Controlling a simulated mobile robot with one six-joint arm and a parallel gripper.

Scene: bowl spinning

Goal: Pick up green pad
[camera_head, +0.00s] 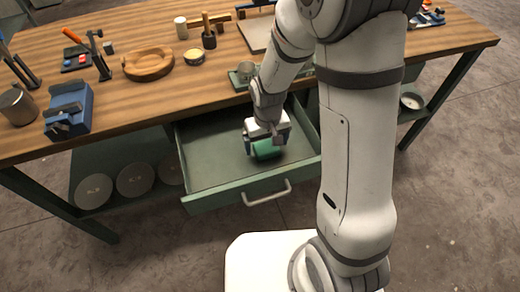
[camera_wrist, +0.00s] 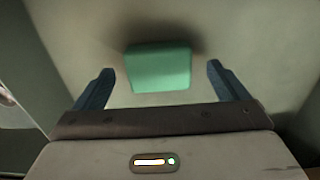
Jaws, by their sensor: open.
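The green pad (camera_head: 266,152) lies in the open drawer (camera_head: 205,172) of the workbench, partly hidden by my gripper in the head view. In the wrist view the green pad (camera_wrist: 158,67) is fully in sight, a small block with a dark shadow behind it. My gripper (camera_head: 264,146) is down inside the drawer over the pad. In the wrist view my gripper (camera_wrist: 160,78) is open, with one finger on each side of the pad and a gap to both. Nothing is held.
The drawer's front wall with its handle (camera_head: 267,194) faces me, and its side walls stand around my gripper. The wooden benchtop (camera_head: 140,100) overhangs behind, holding a wooden bowl (camera_head: 148,64), a blue vise (camera_head: 69,108) and several tools. The drawer floor left of the pad is clear.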

